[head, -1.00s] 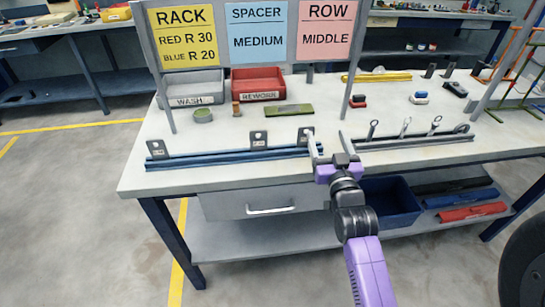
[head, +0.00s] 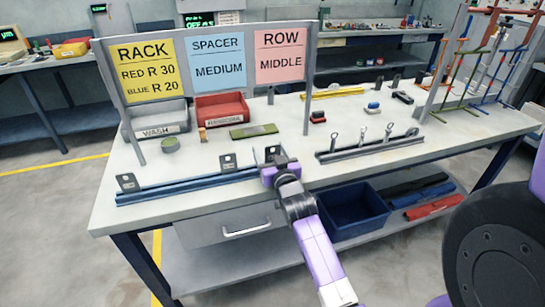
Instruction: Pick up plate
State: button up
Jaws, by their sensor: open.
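Several small dark metal plates with a hole stand upright along a blue rail (head: 190,186) at the bench's front left. One is the left plate (head: 126,181), one the middle plate (head: 228,160), and one the right plate (head: 271,152) at the rail's right end. My gripper (head: 276,163), on a purple and black wrist, is right at the right plate. Its fingers look open, but they are small and partly hidden by the wrist. I cannot tell whether they touch the plate.
A sign board (head: 216,63) stands behind the rail. A blue bin (head: 353,208) sits on the lower shelf.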

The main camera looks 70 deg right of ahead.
jog(key=shift+w+d, duration=0.1)
jog(key=shift+c, duration=0.2)
grip_shut()
jog(key=shift+r, duration=0.15)
notch_tip(320, 180, up, 20)
jog(key=shift+p, duration=0.35)
